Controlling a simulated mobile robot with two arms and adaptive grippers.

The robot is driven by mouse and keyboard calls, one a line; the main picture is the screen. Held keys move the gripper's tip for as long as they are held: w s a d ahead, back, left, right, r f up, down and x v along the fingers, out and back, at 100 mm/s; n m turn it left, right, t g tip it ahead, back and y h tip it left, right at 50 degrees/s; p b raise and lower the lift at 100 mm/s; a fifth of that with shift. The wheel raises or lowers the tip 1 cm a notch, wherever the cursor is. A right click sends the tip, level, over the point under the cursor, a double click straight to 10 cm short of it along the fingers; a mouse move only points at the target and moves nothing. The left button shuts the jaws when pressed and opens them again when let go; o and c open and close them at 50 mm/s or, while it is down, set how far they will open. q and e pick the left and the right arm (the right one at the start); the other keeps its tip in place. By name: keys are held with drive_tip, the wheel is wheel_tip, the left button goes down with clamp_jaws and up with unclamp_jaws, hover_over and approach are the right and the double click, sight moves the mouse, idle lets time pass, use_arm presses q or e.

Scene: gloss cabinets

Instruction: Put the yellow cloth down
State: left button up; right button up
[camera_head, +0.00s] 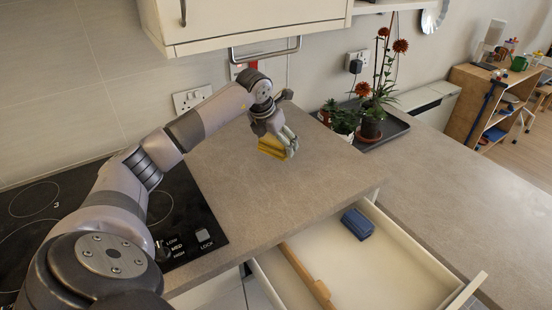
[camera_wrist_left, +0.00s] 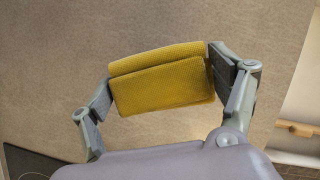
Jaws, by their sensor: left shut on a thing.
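The yellow cloth (camera_head: 272,147) is folded and held by my left gripper (camera_head: 281,136) over the countertop (camera_head: 225,185). In the left wrist view the cloth (camera_wrist_left: 163,80) lies between the two fingers of my left gripper (camera_wrist_left: 168,95), which press on its left and right ends. The countertop (camera_wrist_left: 60,50) fills most of the background there. I cannot tell how high the cloth is above the counter. My right gripper is not in view.
An open drawer (camera_head: 385,262) in front holds a blue item (camera_head: 357,224) and a wooden rolling pin (camera_head: 308,277). A dark tray (camera_head: 395,128) with potted plants (camera_head: 370,118) stands behind right. The black hob (camera_head: 190,205) lies to the left. A cabinet (camera_head: 245,20) hangs above. Bare counter surrounds the gripper.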

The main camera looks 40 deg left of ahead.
sight(279, 167)
use_arm(q)
wheel_tip(279, 167, down, 6)
drive_tip(key=shift+d+f+p, duration=0.1)
drive_tip(key=shift+f+p, duration=0.15)
drive_tip(key=shift+p, duration=0.3)
drive_tip(key=shift+f, duration=0.3)
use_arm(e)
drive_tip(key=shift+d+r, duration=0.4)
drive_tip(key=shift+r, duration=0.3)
use_arm(q)
drive_tip(key=shift+f, duration=0.1)
drive_tip(key=o, duration=1)
drive_tip(key=shift+o, duration=0.2)
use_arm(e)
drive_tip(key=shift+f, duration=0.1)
